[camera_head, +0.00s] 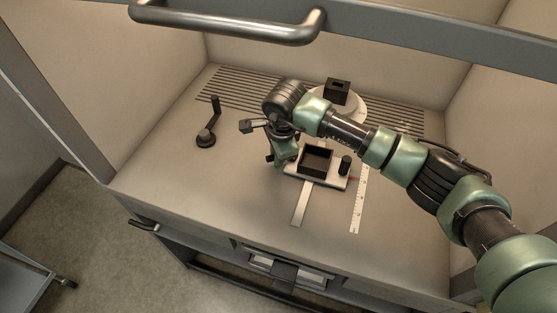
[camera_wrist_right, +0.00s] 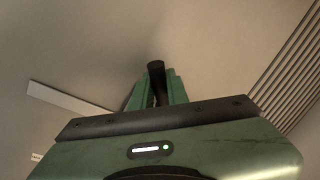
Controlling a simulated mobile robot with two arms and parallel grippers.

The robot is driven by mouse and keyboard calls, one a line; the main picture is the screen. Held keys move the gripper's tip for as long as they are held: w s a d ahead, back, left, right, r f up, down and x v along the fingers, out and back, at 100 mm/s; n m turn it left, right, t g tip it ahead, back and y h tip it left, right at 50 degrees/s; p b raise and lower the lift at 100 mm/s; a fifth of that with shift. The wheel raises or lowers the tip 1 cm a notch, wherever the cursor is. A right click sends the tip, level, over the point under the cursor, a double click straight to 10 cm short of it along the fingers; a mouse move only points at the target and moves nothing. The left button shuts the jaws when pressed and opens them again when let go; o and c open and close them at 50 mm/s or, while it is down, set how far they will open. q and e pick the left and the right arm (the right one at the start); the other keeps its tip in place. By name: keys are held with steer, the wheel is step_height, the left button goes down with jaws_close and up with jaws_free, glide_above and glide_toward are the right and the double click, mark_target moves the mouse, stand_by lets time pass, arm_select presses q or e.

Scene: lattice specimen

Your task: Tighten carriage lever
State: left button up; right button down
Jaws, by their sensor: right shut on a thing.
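The white carriage (camera_head: 328,181) sits across a pale rail (camera_head: 300,208) on the enclosure floor. It carries an open black box (camera_head: 315,160) and a short black knob (camera_head: 346,165). My right gripper (camera_head: 277,160) is low at the carriage's left side, pointing down. In the right wrist view its green fingers (camera_wrist_right: 156,98) are shut on a dark round-ended post (camera_wrist_right: 156,76), which looks like the carriage lever. The lever's base and its joint with the carriage are hidden behind the gripper. My left gripper is not in view.
A black crank-shaped piece (camera_head: 206,137) stands on the floor to the left. A white disc (camera_head: 357,111) with a black block (camera_head: 337,91) is behind my arm. A ruler (camera_head: 358,207) lies right of the rail. Slots run along the back. The left front floor is clear.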

steer(key=shift+w+a+m, duration=0.1)
steer(key=shift+w+m, duration=0.2)
steer(key=shift+m, duration=0.5)
steer(key=shift+w, duration=0.1)
steer(key=shift+w+a+f+m+h+b, duration=0.15)
steer(key=shift+w+m+h+b, duration=0.2)
steer(key=shift+m+b, duration=0.55)
steer(key=shift+w+m, duration=0.25)
steer(key=shift+m, duration=0.25)
steer(key=shift+r+m, duration=0.2)
steer(key=shift+m, duration=0.1)
